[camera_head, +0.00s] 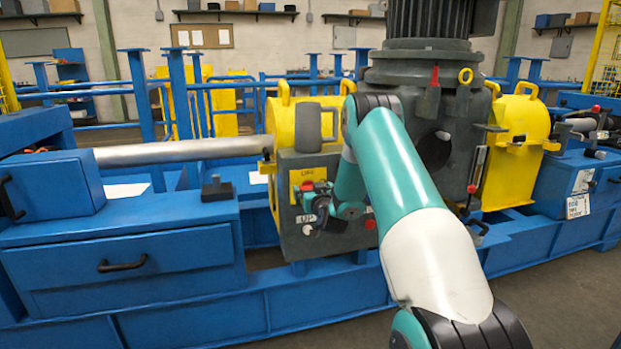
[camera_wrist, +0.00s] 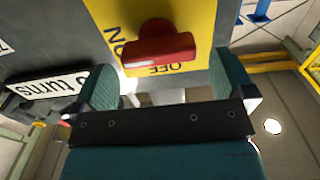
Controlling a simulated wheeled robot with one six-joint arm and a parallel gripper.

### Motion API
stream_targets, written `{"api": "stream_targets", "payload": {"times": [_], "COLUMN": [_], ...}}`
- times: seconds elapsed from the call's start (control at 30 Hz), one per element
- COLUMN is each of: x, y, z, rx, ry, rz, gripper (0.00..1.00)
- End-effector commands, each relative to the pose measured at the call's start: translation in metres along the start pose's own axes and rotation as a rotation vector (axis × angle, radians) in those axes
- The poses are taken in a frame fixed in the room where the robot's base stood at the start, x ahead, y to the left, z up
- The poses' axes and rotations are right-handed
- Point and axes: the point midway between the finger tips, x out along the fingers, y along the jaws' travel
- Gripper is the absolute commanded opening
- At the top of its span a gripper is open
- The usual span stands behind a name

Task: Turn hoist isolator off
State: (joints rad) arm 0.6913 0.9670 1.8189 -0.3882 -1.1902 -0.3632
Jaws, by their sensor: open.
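The hoist isolator is a red handle (camera_wrist: 160,50) on a yellow plate (camera_wrist: 205,25) in the wrist view. ON is lettered left of the handle and OFF just below it, both rotated. The handle's bar lies nearly level across the picture; which mark it is set to, I cannot tell. In the head view the yellow plate (camera_head: 296,178) sits on the front of a grey box (camera_head: 325,165). My gripper (camera_wrist: 165,75) is open, with its teal fingers apart either side of and below the handle, holding nothing. In the head view my gripper (camera_head: 318,208) is just below the plate, partly hidden by my wrist.
A grey cylinder (camera_head: 307,127) rises from the box top. A large dark motor (camera_head: 428,60) stands right behind my arm. Blue frame (camera_head: 130,262) runs across the front.

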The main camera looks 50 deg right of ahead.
Motion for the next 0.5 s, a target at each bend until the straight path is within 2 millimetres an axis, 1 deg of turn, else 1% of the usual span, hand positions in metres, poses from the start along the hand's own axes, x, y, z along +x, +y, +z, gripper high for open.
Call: {"api": "stream_targets", "payload": {"times": [0.03,0.1,0.2,0.3,0.5], "x": [0.008,0.017,0.024,0.028,0.029], "y": [-0.001,-0.001,0.0,0.0,0.0], "z": [0.0,0.0,0.001,0.001,0.001], "rx": [-0.001,-0.001,-0.001,0.0,0.001], "ry": [0.0,0.001,0.0,-0.001,-0.001], "rz": [-0.003,-0.003,-0.001,0.0,0.0], "gripper": [1.0,1.0,1.0,1.0,1.0]}}
